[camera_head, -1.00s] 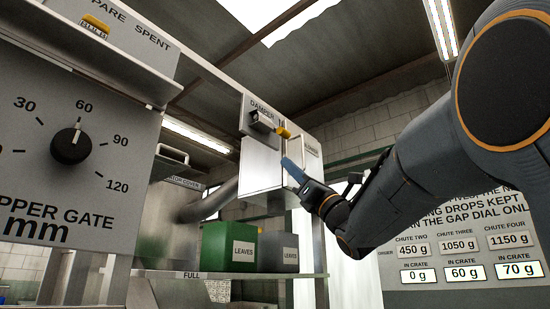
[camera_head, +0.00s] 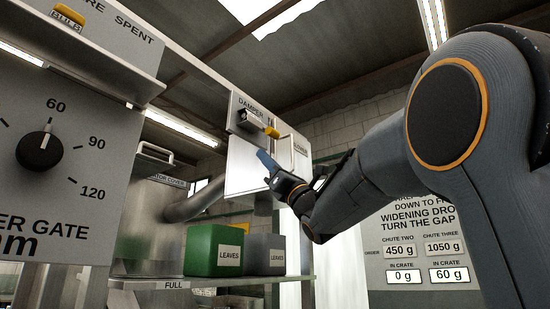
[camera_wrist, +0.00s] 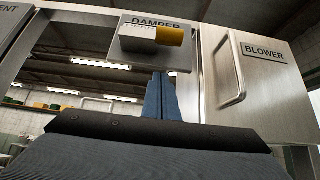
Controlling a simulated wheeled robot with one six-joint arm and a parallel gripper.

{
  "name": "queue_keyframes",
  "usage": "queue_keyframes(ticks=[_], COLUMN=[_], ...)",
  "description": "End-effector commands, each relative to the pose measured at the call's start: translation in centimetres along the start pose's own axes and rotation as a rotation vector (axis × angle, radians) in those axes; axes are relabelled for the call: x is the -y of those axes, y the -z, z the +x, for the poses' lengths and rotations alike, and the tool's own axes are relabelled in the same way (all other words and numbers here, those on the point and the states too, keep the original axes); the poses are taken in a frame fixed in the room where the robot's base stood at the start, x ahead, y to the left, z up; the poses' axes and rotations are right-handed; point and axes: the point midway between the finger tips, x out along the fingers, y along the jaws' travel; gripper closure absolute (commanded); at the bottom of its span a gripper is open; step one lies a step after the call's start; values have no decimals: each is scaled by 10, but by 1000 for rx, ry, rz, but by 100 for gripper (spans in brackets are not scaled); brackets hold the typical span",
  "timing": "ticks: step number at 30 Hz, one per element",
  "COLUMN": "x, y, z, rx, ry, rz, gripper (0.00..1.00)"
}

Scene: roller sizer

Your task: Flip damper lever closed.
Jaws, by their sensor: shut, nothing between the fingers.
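The damper lever has a yellow tip (camera_head: 271,132) and sticks out to the right from a dark and grey hub on the plate marked DAMPER (camera_head: 240,118). In the wrist view the yellow tip (camera_wrist: 170,36) lies level, at the right of a pale lever body (camera_wrist: 137,38). My gripper (camera_head: 263,157) is shut and empty, its blue fingers pointing up just below the lever. In the wrist view the fingertips (camera_wrist: 161,76) show under the yellow tip; I cannot tell whether they touch it.
A steel BLOWER cabinet with a handle (camera_wrist: 231,70) stands right of the lever. A green LEAVES bin (camera_head: 212,250) and a grey bin (camera_head: 264,255) sit on a shelf below. The gate dial (camera_head: 40,148) is at far left.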

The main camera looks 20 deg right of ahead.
Motion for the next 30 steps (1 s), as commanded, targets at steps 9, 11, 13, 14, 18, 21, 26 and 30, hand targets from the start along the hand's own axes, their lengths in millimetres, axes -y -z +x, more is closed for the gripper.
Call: queue_keyframes(ticks=[9, 11, 13, 14, 18, 21, 26, 30], x=[-1, -1, 0, 0, -1, -1, 0, 2], y=[-20, -26, -31, -32, -38, -38, -38, -39], z=[32, 30, 27, 26, 23, 22, 22, 21], rx=[0, 1, 0, 0, 1, 1, 1, -1], ry=[1, 0, 1, 1, 0, 0, 0, 1], rz=[-2, -2, -1, 0, 0, 0, 0, -2], gripper=[100, 100, 100, 100, 100, 100, 100, 100])
